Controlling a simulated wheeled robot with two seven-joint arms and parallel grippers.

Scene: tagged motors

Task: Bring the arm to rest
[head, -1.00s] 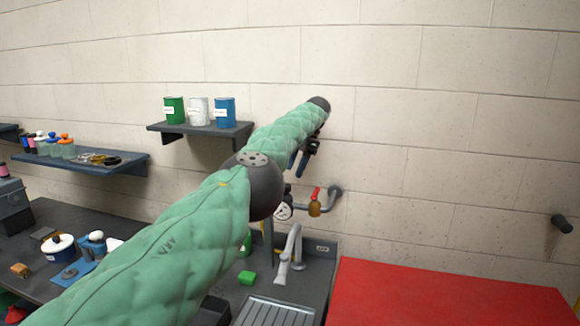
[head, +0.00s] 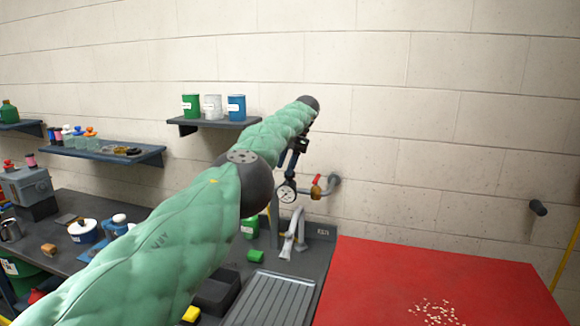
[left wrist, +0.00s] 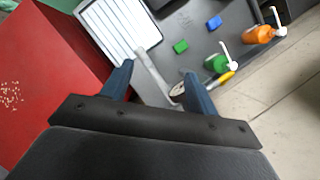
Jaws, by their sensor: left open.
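My left arm in green padding reaches up from the lower left across the head view. Its gripper (head: 297,152) shows dark and small at the far end, partly hidden by the arm, in front of the wall above the sink. In the left wrist view the two blue fingers of the left gripper (left wrist: 159,70) stand well apart with nothing held between them. Below them lie the tap and worktop, apart from the fingers. My right gripper is in neither view.
A pressure gauge (head: 286,193) and pipe with a red-handled valve (head: 316,188) are close to the gripper. A tap (head: 293,232) stands behind the ribbed drainer (head: 268,300). A shelf (head: 213,123) holds three cans. The red table top (head: 400,280) is mostly clear, with small pale bits.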

